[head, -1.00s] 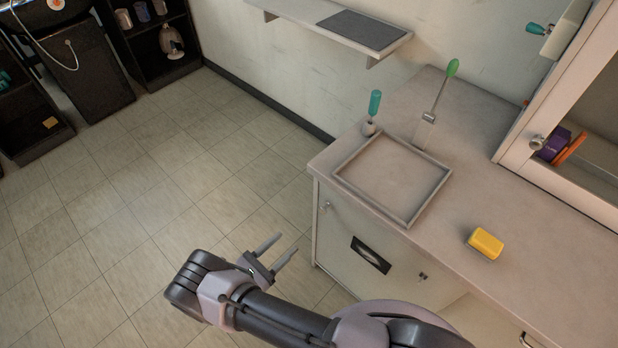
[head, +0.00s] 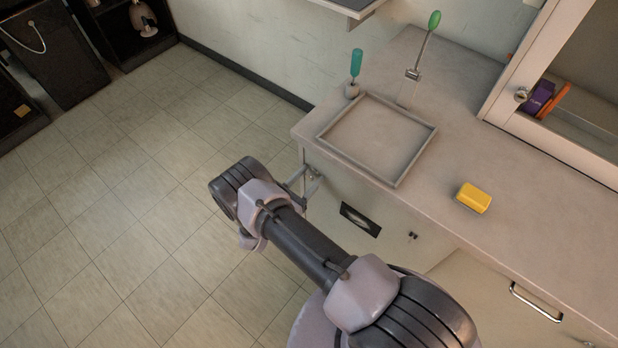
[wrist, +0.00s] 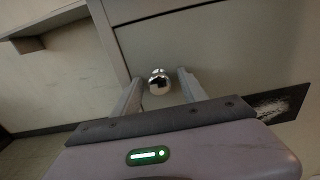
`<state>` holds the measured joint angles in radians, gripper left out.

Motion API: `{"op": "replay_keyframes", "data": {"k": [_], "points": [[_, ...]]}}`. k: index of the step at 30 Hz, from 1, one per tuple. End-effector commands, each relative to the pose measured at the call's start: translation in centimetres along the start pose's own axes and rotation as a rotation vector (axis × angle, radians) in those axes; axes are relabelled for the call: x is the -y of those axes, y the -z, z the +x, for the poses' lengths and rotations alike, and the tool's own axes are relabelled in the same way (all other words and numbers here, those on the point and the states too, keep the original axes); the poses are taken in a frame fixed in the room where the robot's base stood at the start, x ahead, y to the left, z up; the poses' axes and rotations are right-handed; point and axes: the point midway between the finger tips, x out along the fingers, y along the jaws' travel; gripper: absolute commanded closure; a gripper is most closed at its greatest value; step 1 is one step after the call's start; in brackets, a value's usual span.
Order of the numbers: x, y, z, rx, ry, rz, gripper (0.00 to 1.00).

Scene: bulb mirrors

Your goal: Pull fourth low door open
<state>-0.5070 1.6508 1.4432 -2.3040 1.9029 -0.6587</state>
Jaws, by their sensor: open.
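A pale low cabinet door (head: 335,197) stands under the left end of the counter, with a dark picture label (head: 360,219) on it. It looks closed. In the wrist view the door (wrist: 225,65) fills the right side, and its round shiny knob (wrist: 158,82) sits between the fingers. My gripper (head: 308,180) is at the door's upper left, at the knob. In the wrist view my gripper (wrist: 160,84) is open, one finger on each side of the knob. Whether a finger touches the knob I cannot tell.
The counter above bears a shallow square tray (head: 433,128), a yellow sponge (head: 473,198), a teal-handled tool (head: 356,64) and a green-tipped tool (head: 434,20). A bar handle (head: 536,303) is on the front farther right. The tiled floor (head: 110,220) at left is clear.

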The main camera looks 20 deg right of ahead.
Motion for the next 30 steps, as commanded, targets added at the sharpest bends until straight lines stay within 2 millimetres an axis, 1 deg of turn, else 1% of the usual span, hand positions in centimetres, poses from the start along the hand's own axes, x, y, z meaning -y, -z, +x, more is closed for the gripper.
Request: {"op": "replay_keyframes", "data": {"k": [3,4,8,9,11,30], "points": [[0.00,-0.01,-0.02,0.000,0.000,0.000,0.50],[0.00,-0.01,-0.03,0.000,0.000,0.000,0.54],[0.00,-0.01,-0.04,0.000,0.000,0.000,0.80],[0.00,0.00,-0.04,0.000,0.000,0.000,0.87],[0.00,0.00,-0.05,0.000,0.000,0.000,0.99],[0.04,0.03,-0.07,0.000,0.001,-0.001,1.00]]}}
